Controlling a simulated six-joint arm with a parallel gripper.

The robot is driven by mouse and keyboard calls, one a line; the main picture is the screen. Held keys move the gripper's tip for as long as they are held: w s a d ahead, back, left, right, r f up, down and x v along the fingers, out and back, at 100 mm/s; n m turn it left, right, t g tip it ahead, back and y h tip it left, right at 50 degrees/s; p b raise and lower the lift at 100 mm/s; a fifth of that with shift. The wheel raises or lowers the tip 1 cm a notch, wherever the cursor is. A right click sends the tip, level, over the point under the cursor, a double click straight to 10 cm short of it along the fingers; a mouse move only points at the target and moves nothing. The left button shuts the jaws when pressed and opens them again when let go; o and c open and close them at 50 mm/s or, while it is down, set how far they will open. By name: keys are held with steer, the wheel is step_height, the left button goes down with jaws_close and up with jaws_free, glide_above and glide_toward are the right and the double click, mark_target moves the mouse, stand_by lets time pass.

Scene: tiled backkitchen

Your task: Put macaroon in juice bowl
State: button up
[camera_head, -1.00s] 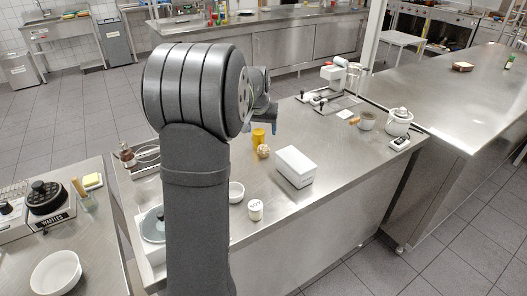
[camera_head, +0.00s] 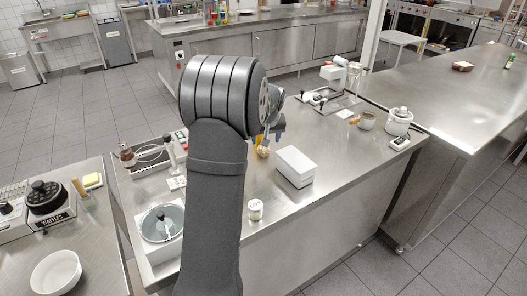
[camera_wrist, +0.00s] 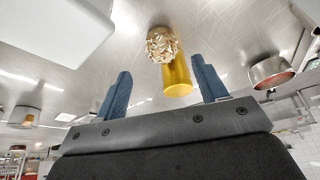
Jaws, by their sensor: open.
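A round, flaky beige ball, which I take for the macaroon (camera_head: 263,152), sits on the steel counter in front of a yellow cylinder (camera_head: 259,139). In the wrist view the macaroon (camera_wrist: 162,44) and the yellow cylinder (camera_wrist: 178,78) show beyond my gripper (camera_wrist: 161,66), whose blue fingers are open and empty. In the head view my gripper (camera_head: 276,127) is near the yellow cylinder, partly hidden by my arm. A metallic bowl with reddish content (camera_wrist: 271,71) stands at the right of the wrist view. I cannot tell whether it is the juice bowl.
A white box (camera_head: 296,166) stands right of the macaroon. A small white-lidded jar (camera_head: 255,210) is nearer. A brownish bowl (camera_head: 366,121) and a white pot (camera_head: 398,121) are at the far right. Counter beyond the jar is clear.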

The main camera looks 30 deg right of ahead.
mark_target(264, 148)
steer(key=shift+a+x, duration=0.2)
steer(key=shift+x, duration=3.2)
steer(key=c, duration=1.1)
steer(key=shift+c, duration=0.2)
